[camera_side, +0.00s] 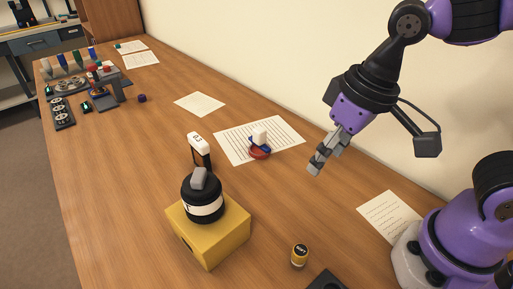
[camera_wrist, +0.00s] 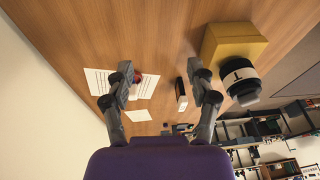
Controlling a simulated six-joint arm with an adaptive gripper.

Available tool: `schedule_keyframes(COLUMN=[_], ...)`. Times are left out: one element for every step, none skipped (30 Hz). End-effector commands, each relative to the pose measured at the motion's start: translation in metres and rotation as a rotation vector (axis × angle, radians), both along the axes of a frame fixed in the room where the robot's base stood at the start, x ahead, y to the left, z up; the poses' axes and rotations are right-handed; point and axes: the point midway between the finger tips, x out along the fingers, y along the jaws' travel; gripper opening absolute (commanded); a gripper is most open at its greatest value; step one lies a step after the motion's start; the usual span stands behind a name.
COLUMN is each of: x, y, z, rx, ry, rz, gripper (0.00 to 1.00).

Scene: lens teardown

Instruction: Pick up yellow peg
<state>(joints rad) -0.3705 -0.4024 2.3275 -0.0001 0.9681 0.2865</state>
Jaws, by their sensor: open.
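My gripper (camera_side: 322,160) hangs in the air right of the lined paper in the side view. Its fingers are apart and empty in the wrist view (camera_wrist: 159,78). No plain yellow peg stands out clearly. A row of small coloured upright pieces (camera_side: 76,58) stands at the far left end of the table, and they are too small to tell apart surely. A small yellow and black cylinder (camera_side: 300,255) stands upright near the front, below and left of my gripper, not touching it. I cannot tell whether it is the peg.
A yellow block (camera_side: 224,242) carries a black and white lens (camera_side: 203,199). A black and white box (camera_side: 199,150) stands behind it. A red, blue and white piece (camera_side: 260,145) sits on lined paper (camera_side: 233,143). A grey device (camera_side: 107,90) and dark trays are far left. The table's middle is mostly clear.

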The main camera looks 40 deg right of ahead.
Motion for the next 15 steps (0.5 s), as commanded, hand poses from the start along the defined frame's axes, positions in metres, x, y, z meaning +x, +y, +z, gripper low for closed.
schedule_keyframes(x=[-0.004,-0.008,-0.012,-0.016,-0.019,-0.024,-0.026,-0.028,-0.030,-0.032,-0.032,-0.033,-0.033,-0.033,-0.033], y=[0.022,0.033,0.046,0.055,0.062,0.070,0.075,0.079,0.082,0.083,0.083,0.083,0.083,0.083,0.083], z=[-0.009,-0.014,-0.020,-0.024,-0.027,-0.032,-0.034,-0.037,-0.041,-0.045,-0.049,-0.056,-0.062,-0.067,-0.073], rx=[-0.014,-0.024,-0.038,-0.050,-0.061,-0.075,-0.083,-0.091,-0.098,-0.102,-0.104,-0.105,-0.106,-0.105,-0.105], ry=[0.065,0.096,0.132,0.155,0.175,0.196,0.207,0.216,0.226,0.230,0.233,0.234,0.235,0.234,0.233], rz=[0.038,0.048,0.059,0.066,0.073,0.079,0.081,0.084,0.084,0.084,0.084,0.083,0.082,0.082,0.082], gripper=[0.65,0.65,0.65,0.65,0.65,0.65,0.65,0.65,0.65,0.65,0.65,0.65,0.65,0.65,0.65])
